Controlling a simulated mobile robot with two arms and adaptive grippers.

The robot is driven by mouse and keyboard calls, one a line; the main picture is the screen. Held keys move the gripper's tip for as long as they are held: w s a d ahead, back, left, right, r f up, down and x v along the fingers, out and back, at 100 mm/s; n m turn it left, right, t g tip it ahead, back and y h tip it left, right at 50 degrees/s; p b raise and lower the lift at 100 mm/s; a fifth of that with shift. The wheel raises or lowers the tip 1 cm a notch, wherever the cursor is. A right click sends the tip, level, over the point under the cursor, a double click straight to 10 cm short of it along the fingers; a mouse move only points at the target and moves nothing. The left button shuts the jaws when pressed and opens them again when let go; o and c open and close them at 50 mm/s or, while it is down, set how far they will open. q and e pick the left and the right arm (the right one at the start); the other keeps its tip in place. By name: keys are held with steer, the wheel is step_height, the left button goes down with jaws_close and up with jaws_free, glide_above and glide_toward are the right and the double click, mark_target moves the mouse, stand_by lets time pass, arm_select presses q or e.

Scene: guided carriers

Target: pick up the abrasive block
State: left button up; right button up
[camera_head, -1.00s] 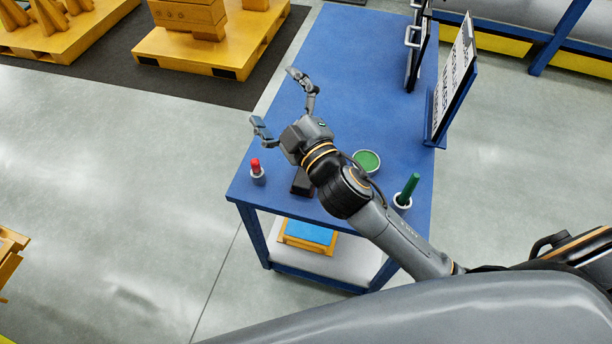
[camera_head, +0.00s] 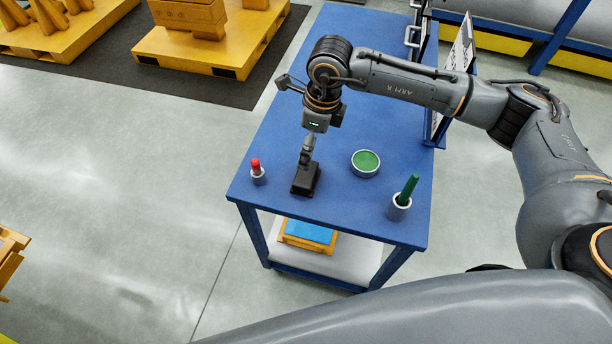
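A dark block (camera_head: 306,183), which looks like the abrasive block, sits on the blue table (camera_head: 345,205) near its front left. I cannot tell whether that fingertip touches the block. My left gripper is not in view.
A red-topped item in a small cup (camera_head: 258,176) stands left of the block. A round green dish (camera_head: 365,163) and a cup with a green stick (camera_head: 399,207) stand to the right. Upright sign panels (camera_head: 452,75) stand on the right edge.

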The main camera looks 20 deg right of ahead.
mark_target(306, 173)
steer(key=f, duration=0.2)
steer(key=f+p, duration=0.1)
steer(key=f, duration=0.2)
steer(key=f+p, duration=0.1)
steer(key=f, duration=0.2)
steer(key=shift+w+a, duration=0.25)
steer(key=shift+w, duration=0.1)
steer(key=shift+f+p, duration=0.3)
steer(key=shift+f, duration=0.1)
steer(key=shift+w+a+f+p, duration=0.15)
steer(key=shift+f+p, duration=0.3)
steer(key=shift+f, duration=0.7)
steer(key=shift+w+f+p, duration=0.2)
steer(key=shift+f+p, duration=0.25)
steer(key=shift+f, duration=0.7)
steer(key=c, duration=1.1)
steer(key=shift+o, duration=0.2)
steer(key=shift+r, duration=0.1)
